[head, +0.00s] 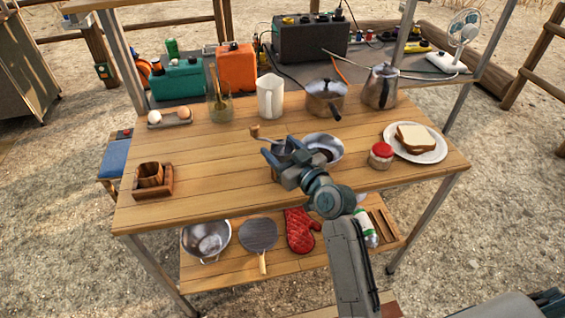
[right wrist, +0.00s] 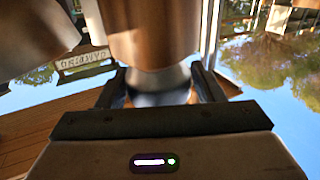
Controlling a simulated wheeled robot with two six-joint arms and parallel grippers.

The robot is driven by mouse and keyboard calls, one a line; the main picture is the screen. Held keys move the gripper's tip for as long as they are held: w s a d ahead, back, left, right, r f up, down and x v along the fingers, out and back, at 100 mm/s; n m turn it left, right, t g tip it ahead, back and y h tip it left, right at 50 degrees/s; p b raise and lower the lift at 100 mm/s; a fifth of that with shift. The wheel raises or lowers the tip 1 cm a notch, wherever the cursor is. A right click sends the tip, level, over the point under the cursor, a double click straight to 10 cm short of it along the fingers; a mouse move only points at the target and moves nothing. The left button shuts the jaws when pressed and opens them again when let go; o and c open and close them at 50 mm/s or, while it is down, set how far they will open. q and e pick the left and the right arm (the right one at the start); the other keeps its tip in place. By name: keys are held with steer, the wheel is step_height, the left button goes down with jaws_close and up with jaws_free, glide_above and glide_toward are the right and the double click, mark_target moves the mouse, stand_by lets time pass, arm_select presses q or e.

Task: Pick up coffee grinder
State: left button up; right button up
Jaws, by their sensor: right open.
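The coffee grinder (head: 284,146) stands on the wooden table's front middle, its crank ending in a wooden knob (head: 255,132). My right gripper (head: 278,156) is at the grinder and hides most of its lower body. In the right wrist view, a coppery metal body (right wrist: 155,35) that looks like the grinder fills the space ahead and narrows between the two fingers. My right gripper (right wrist: 160,90) is open, with one finger on each side of it; I cannot tell if they touch it. My left gripper is not in view.
A red-lidded jar (head: 380,156) and a plate (head: 431,155) with bread are farther right. A white pitcher (head: 270,98), pot (head: 326,98) and kettle (head: 381,88) stand behind. The table's left middle is clear.

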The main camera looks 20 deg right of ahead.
steer(key=shift+x, duration=0.95)
steer(key=shift+c, duration=0.3)
steer(key=c, duration=1.1)
jaws_close()
steer(key=shift+r, duration=0.1)
